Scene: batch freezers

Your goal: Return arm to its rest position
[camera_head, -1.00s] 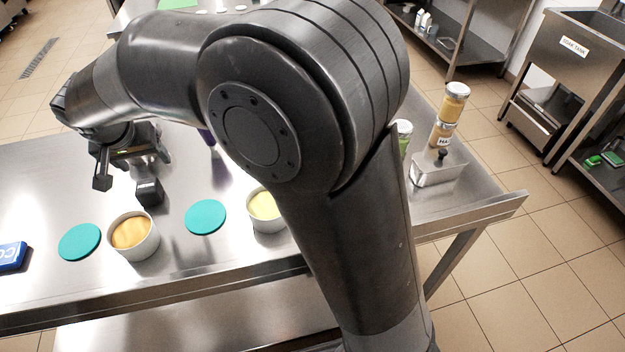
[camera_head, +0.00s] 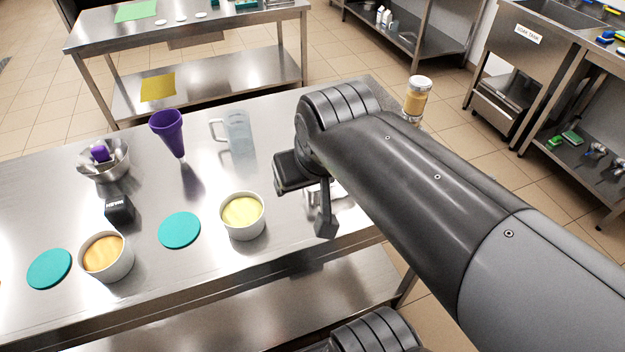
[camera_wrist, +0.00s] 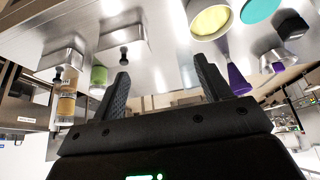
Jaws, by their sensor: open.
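My gripper (camera_head: 306,205) is over the right part of the steel table (camera_head: 300,250) in the head view, with my arm reaching in from the lower right. In the wrist view my gripper (camera_wrist: 160,85) shows two dark fingers spread apart with nothing between them. My arm hides part of the table's right end in the head view. A metal container partly hidden by my gripper sits behind its finger.
A tub of yellow contents (camera_head: 243,212), a tub of orange contents (camera_head: 104,254), teal lids (camera_head: 179,230), a purple funnel (camera_head: 170,132), a clear jug (camera_head: 238,132) and a metal bowl (camera_head: 105,165) stand on the table. A jar (camera_head: 416,97) stands at right.

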